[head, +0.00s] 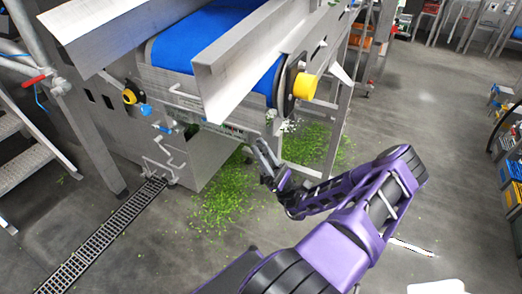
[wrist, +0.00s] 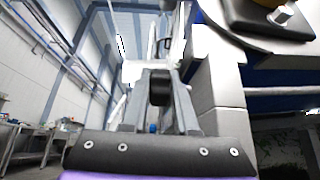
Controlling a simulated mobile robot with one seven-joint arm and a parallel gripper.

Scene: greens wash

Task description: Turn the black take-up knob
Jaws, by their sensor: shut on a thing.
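The black take-up knob (wrist: 160,88) shows in the wrist view as a small dark block between the two grey fingers. My gripper (wrist: 159,105) is shut on it. In the head view my gripper (head: 262,152) is at the end of the purple arm, below the right end of the blue belt (head: 190,38) and close to the conveyor frame. The knob is too small or hidden to make out in the head view. Its turn angle cannot be told.
A yellow roller cap (head: 304,86) sits above my gripper on the conveyor's end. Chopped greens (head: 230,200) lie on the floor beneath. A floor drain (head: 105,240) runs at the left, beside metal steps (head: 25,160). The floor to the right is mostly open, with shelves at the far right.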

